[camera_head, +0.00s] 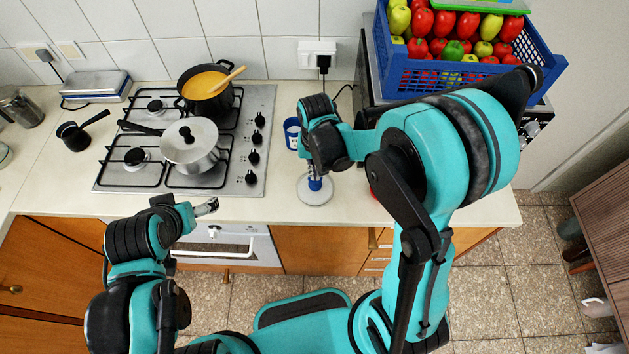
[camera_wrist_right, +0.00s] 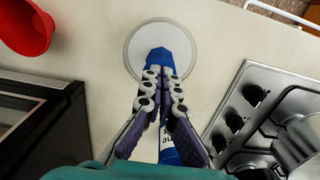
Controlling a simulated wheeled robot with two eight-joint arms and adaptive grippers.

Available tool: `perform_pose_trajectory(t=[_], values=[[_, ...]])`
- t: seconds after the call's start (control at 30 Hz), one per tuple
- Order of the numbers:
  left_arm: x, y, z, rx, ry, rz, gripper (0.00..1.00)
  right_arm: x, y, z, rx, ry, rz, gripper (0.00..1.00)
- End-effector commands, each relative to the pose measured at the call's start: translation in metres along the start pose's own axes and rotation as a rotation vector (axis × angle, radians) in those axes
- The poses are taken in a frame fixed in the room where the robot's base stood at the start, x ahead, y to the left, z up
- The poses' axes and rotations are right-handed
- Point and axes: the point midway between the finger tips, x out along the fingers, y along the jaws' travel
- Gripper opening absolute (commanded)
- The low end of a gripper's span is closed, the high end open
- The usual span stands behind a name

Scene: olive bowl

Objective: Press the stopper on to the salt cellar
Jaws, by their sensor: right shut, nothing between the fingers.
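My right gripper (camera_head: 314,174) is shut and empty, pointing down above a white round dish (camera_head: 315,198) on the counter. In the right wrist view its fingertips (camera_wrist_right: 161,78) are together in front of a blue piece (camera_wrist_right: 160,58) over the dish (camera_wrist_right: 133,40). I cannot tell whether this blue piece is the cellar or its stopper, or whether the fingers touch it. A blue and white container (camera_head: 292,138) stands behind the gripper. Lettered blue also shows between the fingers (camera_wrist_right: 168,155). My left gripper (camera_head: 206,207) is over the counter's front edge; its jaws are unclear.
A hob (camera_head: 255,105) with a lidded pot (camera_head: 190,150) and a soup pot (camera_head: 207,105) is on the left. A blue crate (camera_head: 425,75) of fruit stands at the back right. A red thing (camera_wrist_right: 25,28) is beside the dish. Bare counter lies between hob and dish.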

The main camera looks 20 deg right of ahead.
Motion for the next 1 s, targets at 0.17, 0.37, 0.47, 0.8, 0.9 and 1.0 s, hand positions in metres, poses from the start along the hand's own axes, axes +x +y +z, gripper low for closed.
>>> perform_pose_trajectory(t=[0.17, 0.37, 0.47, 0.8, 0.9, 1.0], values=[[-0.004, 0.000, -0.003, 0.000, 0.000, 0.000, 0.88, -0.006, 0.000, 0.000, 0.000, 0.000, 0.000, 0.00], [-0.012, 0.000, -0.008, 0.000, 0.000, 0.000, 0.88, -0.019, 0.000, 0.000, 0.000, 0.000, 0.000, 0.00], [-0.015, 0.000, -0.011, 0.000, 0.000, 0.000, 0.88, -0.026, 0.000, 0.000, 0.000, 0.000, 0.000, 0.00], [-0.027, 0.000, -0.019, 0.000, 0.000, 0.000, 0.88, -0.047, 0.000, 0.000, 0.000, 0.000, 0.000, 0.00], [-0.031, 0.000, -0.022, 0.000, 0.000, 0.000, 0.88, -0.054, 0.000, 0.000, 0.000, 0.000, 0.000, 0.00], [-0.034, 0.000, -0.024, 0.000, 0.000, 0.000, 0.88, -0.059, 0.000, 0.000, 0.000, 0.000, 0.000, 0.00]])
